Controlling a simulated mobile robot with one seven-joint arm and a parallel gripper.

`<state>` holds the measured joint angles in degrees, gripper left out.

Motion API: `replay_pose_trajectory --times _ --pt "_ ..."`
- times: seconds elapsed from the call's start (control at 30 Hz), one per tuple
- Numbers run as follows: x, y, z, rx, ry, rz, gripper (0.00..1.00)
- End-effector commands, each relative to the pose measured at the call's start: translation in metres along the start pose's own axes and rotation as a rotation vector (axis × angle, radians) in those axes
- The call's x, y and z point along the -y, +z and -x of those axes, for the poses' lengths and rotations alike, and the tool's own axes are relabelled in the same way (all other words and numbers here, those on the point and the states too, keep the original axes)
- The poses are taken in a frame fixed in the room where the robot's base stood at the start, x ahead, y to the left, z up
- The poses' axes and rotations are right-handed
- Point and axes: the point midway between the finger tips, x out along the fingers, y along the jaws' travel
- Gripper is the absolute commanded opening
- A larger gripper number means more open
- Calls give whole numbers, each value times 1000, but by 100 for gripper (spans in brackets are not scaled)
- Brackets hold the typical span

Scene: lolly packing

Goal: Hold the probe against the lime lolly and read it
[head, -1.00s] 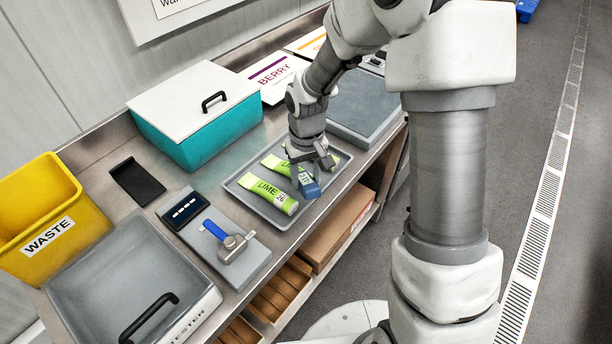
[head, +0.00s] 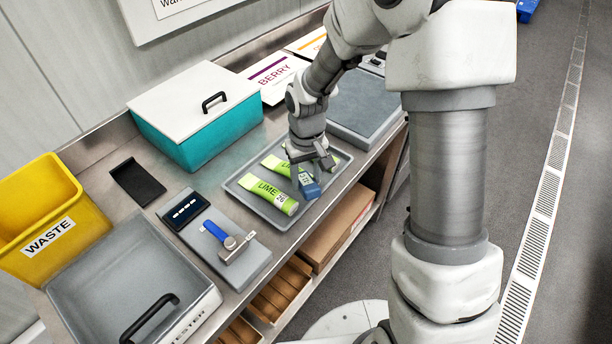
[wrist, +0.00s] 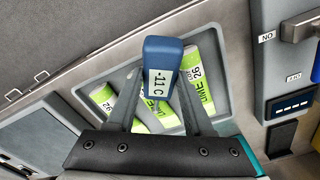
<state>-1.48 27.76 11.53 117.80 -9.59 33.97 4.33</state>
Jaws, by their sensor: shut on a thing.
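My gripper (head: 307,168) is shut on a blue probe (head: 309,187) and holds it low over a grey tray (head: 247,207). In the wrist view the probe (wrist: 162,60) sits between the fingers, and its white display reads -11 C. Green and white lime lollies lie in the tray. One lime lolly (head: 271,194), marked 26, is left of the probe in the head view. Another (head: 272,163) lies behind it. In the wrist view a lime lolly (wrist: 154,118) lies under the probe, partly hidden by it. I cannot tell whether the probe touches it.
A teal box (head: 180,138) with a white lid stands behind. A yellow waste bin (head: 30,225) is at far left. A grey platform (head: 362,105) is to the right.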

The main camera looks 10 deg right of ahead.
Motion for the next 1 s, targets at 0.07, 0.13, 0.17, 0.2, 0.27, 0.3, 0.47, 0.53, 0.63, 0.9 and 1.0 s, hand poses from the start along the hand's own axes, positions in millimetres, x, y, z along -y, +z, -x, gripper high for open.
replay_pose_trajectory --times 0.07,0.13,0.17,0.2,0.27,0.3,0.47,0.53,0.63,0.9,1.0 --pt "0 -1 9 -3 0 0 0" --pt "0 -1 15 -3 1 0 0" --pt "0 -1 18 -3 1 0 0" --pt "0 -1 21 -3 1 0 0" --pt "0 -2 26 -3 1 0 0" --pt "0 -2 30 -4 1 0 0" --pt "0 -3 43 -5 1 0 0" --pt "0 -3 48 -6 1 0 0" --pt "0 -3 56 -5 0 0 0" --pt "0 -3 68 -4 0 0 0" --pt "0 -3 68 -4 0 0 0"
